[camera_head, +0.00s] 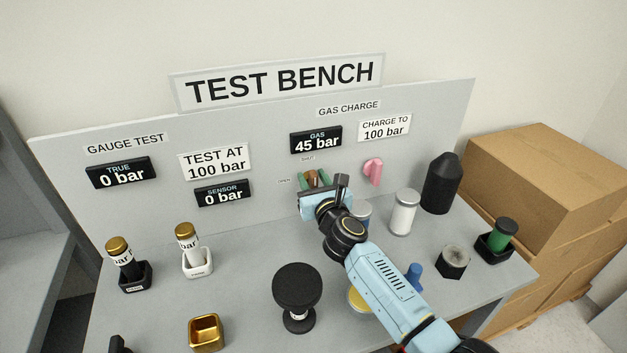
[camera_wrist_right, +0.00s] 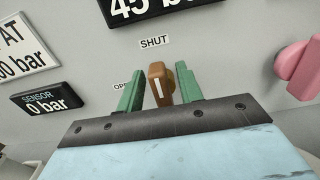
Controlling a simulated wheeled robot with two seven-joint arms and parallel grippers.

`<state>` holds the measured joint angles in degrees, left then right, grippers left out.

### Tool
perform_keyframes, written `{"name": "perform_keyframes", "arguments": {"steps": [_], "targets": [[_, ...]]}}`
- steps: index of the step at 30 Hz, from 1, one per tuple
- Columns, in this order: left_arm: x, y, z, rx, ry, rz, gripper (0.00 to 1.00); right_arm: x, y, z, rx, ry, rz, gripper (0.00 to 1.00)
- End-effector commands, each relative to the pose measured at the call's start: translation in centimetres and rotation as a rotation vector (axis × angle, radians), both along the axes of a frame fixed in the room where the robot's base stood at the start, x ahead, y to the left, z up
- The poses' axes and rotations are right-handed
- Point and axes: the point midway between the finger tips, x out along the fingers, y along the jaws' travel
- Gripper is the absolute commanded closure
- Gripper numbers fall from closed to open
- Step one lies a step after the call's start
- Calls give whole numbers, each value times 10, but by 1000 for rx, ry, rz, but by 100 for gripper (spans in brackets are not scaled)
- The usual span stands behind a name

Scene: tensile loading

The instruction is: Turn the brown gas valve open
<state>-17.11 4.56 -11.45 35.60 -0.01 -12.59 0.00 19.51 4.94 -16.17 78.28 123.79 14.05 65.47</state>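The mark stands close to upright, toward SHUT. The OPEN label (camera_wrist_right: 121,86) is to the left, partly hidden by a finger. My right gripper (camera_wrist_right: 160,90) has its green fingers on either side of the knob, with a small gap visible at the left; contact on the right is unclear. In the head view the right gripper (camera_head: 315,180) is at the panel and mostly hides the valve (camera_head: 311,177). My left gripper is not seen.
A pink knob (camera_head: 373,171) is right of the valve. The GAS display (camera_head: 316,139) reads 45 bar, beside a CHARGE TO 100 bar sign (camera_head: 384,127). A white cylinder (camera_head: 403,212) and a black bottle (camera_head: 440,184) stand on the bench right of my right arm.

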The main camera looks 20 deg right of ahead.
Motion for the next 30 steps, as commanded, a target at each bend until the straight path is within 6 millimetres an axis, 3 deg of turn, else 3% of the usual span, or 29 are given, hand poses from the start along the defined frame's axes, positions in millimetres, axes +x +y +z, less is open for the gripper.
{"name": "perform_keyframes", "arguments": {"steps": [1, 8, 20, 30], "targets": [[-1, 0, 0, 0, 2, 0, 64, 0, 0, 0, 0, 0, 0, 71], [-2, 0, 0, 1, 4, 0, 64, 0, 0, 0, 0, 0, 0, 100], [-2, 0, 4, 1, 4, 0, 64, -1, 1, 0, -59, 0, 0, 100], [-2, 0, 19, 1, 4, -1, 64, -1, 7, 0, -308, -8, 1, 100]]}}
